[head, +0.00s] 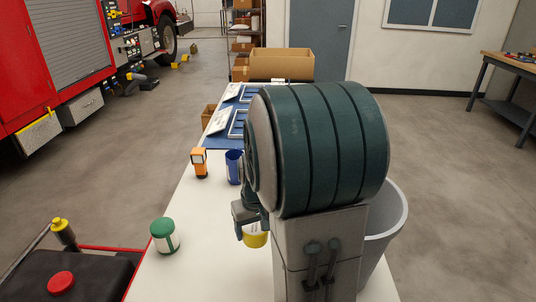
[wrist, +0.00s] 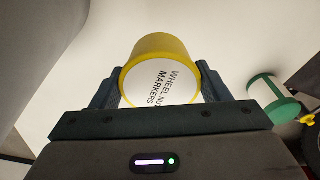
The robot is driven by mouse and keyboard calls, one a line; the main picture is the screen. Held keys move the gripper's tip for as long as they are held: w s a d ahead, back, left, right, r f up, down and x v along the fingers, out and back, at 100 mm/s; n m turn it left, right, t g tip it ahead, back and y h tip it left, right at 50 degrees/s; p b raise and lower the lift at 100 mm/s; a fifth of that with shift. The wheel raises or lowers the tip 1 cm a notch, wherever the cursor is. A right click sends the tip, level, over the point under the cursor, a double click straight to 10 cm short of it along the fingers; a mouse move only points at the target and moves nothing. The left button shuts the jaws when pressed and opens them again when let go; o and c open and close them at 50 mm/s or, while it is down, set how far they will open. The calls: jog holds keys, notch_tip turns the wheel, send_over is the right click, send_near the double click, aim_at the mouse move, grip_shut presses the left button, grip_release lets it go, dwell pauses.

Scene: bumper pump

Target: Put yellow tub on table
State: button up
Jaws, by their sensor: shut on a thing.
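The yellow tub (head: 256,239) shows low beside my arm in the head view, over the white table (head: 205,265). In the wrist view the yellow tub (wrist: 165,48) has a white round face lettered "WHEEL NUT MARKERS" turned to the camera. My gripper (wrist: 160,82) is shut on it, with one dark finger on each side. In the head view my gripper (head: 246,224) is partly hidden behind my arm. I cannot tell whether the tub touches the table top.
A green-lidded tub (head: 165,236) stands at the table's left front. An orange lamp-like object (head: 199,162) and a blue tub (head: 234,166) stand farther back. A grey bin (head: 388,225) is right of my arm. White table space lies between the green and orange objects.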

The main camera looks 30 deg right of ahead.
jog(key=shift+s+d, duration=0.1)
jog(key=shift+s, duration=0.05)
notch_tip(320, 180, down, 10)
jog(key=shift+r+b, duration=0.1)
jog(key=shift+b, duration=0.35)
jog(key=shift+f, duration=0.3)
jog(key=o, duration=1)
jog(key=shift+r, duration=0.1)
jog(key=shift+o, duration=0.2)
jog(key=shift+r, duration=0.1)
